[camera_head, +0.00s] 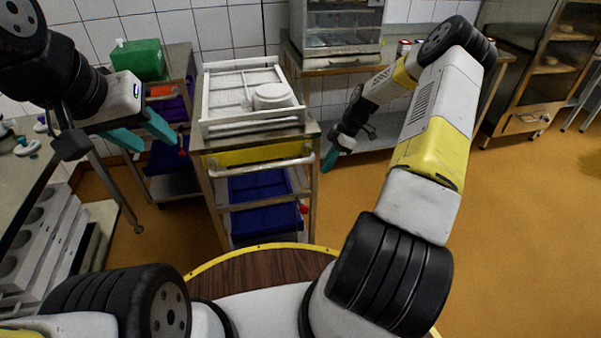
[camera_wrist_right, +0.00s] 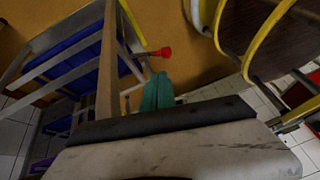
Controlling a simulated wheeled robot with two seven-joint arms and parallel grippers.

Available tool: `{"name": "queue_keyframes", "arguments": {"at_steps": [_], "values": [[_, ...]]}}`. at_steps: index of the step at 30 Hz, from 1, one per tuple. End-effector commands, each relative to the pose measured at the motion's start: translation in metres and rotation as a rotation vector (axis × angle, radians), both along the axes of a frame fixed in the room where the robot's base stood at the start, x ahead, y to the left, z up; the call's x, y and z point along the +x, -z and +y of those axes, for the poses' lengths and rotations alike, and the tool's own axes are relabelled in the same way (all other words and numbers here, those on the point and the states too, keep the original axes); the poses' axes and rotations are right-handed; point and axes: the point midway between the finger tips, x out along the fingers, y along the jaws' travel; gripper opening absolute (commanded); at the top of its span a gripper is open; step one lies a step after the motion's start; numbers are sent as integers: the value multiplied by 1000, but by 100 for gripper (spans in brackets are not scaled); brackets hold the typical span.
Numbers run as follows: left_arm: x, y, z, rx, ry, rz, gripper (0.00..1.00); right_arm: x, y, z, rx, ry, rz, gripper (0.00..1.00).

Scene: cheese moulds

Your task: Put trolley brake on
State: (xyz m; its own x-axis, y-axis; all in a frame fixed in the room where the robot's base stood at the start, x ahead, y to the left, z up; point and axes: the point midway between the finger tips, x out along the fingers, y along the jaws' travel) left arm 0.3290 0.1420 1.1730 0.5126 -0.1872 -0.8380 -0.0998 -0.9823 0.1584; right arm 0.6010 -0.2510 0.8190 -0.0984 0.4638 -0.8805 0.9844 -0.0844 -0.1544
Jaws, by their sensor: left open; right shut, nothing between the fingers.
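The trolley (camera_head: 258,156) stands in the middle of the head view, with a yellow front panel and a pale push handle. A red knob (camera_head: 304,209) sits low at its right side; I take it for the brake. In the right wrist view the red knob (camera_wrist_right: 162,52) sticks out from the trolley frame (camera_wrist_right: 108,60), just beyond my fingertips. My right gripper (camera_head: 330,160) is shut and empty, beside the trolley's right side. Its teal fingers (camera_wrist_right: 158,90) are apart from the knob. My left gripper (camera_head: 146,134) is open and empty, left of the trolley.
A white tray (camera_head: 208,128) with a round white mould (camera_head: 272,96) lies on the trolley; blue crates (camera_head: 258,187) sit below. A green box (camera_head: 138,60) stands on another rack at left. A bench (camera_head: 345,66) stands behind. Orange floor (camera_head: 500,220) is free at right.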

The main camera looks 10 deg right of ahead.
Motion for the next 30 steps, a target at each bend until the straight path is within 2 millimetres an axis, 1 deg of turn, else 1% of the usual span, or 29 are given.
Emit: {"name": "queue_keyframes", "arguments": {"at_steps": [5,8,15,18,21,25,30], "values": [[0,0,0,0,0,0,43,-2,16,8,5,-6,0,0],[0,0,0,0,0,0,43,-4,32,17,4,-7,3,0],[0,0,0,0,0,0,43,-10,78,41,4,-6,3,0],[0,0,0,0,0,0,43,-12,94,50,4,-4,3,0],[0,0,0,0,0,0,43,-18,106,57,4,-4,3,0],[0,0,0,0,0,0,43,-23,117,62,3,-4,1,0],[0,0,0,0,0,0,43,-25,122,64,3,-3,0,0]]}}
